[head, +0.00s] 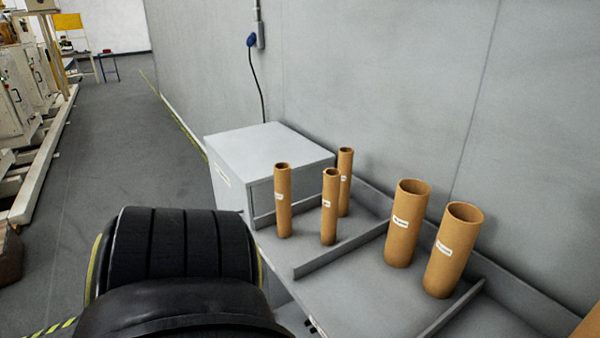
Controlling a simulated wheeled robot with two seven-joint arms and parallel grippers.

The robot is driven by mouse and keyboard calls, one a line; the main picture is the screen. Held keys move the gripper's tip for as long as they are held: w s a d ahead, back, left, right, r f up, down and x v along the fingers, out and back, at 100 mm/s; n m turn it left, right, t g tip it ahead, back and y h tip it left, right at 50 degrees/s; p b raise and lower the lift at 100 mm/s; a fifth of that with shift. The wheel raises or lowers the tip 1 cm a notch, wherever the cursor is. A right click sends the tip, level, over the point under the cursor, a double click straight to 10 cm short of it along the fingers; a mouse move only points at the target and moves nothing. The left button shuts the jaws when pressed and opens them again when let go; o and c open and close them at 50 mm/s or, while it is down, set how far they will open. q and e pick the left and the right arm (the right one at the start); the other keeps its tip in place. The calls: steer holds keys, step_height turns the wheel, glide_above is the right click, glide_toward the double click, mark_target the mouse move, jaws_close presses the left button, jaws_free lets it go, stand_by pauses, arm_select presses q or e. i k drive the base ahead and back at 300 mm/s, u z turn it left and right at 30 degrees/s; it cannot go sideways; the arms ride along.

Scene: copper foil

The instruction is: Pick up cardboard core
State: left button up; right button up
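Several brown cardboard cores stand upright on a grey table with low dividers. Three thin cores stand in the left compartment: one at left (283,202), one in the middle (330,208) and one at the back (345,182). Two thicker cores stand in the compartment to the right, one at its left (407,225) and one at its right (452,252). Each shows a small white label. Neither of my grippers shows; a large black part fills the lower left and hides the floor and part of the table's left side.
A grey box (265,150) stands at the table's far left end, against the grey wall (360,80). Low dividers (340,250) split the table top (375,290). Open floor (125,130) lies to the left, with white machines (20,100) beyond.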

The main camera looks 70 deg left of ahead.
mark_target(282, 170)
steer(key=u, duration=3.1)
